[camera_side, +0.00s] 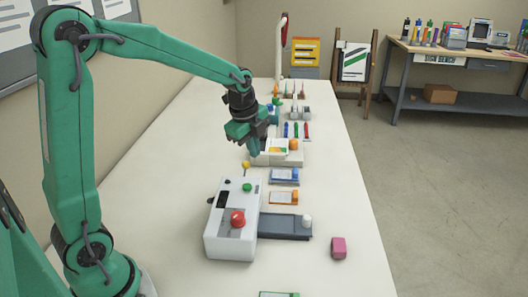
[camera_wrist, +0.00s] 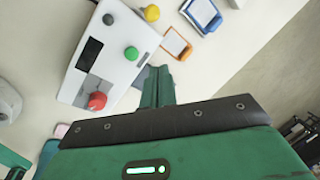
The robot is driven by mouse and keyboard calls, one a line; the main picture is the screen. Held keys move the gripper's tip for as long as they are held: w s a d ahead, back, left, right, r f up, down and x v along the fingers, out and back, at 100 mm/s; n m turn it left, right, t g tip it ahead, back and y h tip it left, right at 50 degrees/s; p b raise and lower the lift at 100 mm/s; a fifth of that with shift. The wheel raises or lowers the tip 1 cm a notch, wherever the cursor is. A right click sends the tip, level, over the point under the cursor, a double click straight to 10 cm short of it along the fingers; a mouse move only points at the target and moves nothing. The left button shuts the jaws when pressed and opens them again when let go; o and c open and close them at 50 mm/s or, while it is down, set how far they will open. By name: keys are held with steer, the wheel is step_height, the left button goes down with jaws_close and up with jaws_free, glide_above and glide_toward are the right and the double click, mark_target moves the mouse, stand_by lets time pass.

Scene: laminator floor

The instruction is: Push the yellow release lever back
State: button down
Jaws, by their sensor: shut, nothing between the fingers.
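The white laminator (camera_side: 223,245) stands on the table in the side view, with a red button (camera_side: 237,218) and a green button (camera_side: 247,187) on top. The yellow release lever (camera_side: 246,165) is a small ball on a thin stem at its far end. In the wrist view the yellow lever knob (camera_wrist: 151,13) is at the top, beyond the green button (camera_wrist: 131,53). My gripper (camera_side: 254,150) is shut and empty, pointing down above and beyond the lever in the side view. Its fingers (camera_wrist: 157,87) show in the wrist view, apart from the knob.
A dark grey tray (camera_side: 285,227) with a white knob extends right from the laminator. A pink block (camera_side: 338,248) sits near the right edge. Orange-edged (camera_side: 282,197) and blue-edged (camera_side: 284,177) cards lie beyond. A white device (camera_side: 270,157) is close to my gripper.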

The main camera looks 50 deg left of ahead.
steer(key=shift+s+a+v, duration=0.15)
steer(key=shift+v, duration=0.9)
steer(key=shift+s+a+v, duration=0.1)
steer(key=shift+a+v, duration=0.05)
steer(key=shift+v, duration=0.85)
steer(key=shift+w+d+r+n+g, duration=0.1)
steer(key=shift+w+r+n+g, duration=0.05)
steer(key=shift+w+n, duration=0.35)
steer(key=shift+w+d+r+n+g, duration=0.15)
steer(key=shift+w+n, duration=0.15)
steer(key=shift+w, duration=0.35)
steer(key=shift+f, duration=0.1)
steer(key=f, duration=0.3)
steer(key=w+f, duration=0.1)
steer(key=f, duration=0.6)
steer(key=shift+w, duration=0.4)
steer(key=shift+s+a+f, duration=0.1)
steer(key=shift+s+a, duration=0.05)
steer(key=shift+a, duration=0.4)
steer(key=shift+s+a+f, duration=0.1)
steer(key=shift+a, duration=0.45)
steer(key=shift+s+a+f, duration=0.15)
steer(key=shift+a+f, duration=0.05)
steer(key=shift+a, duration=0.55)
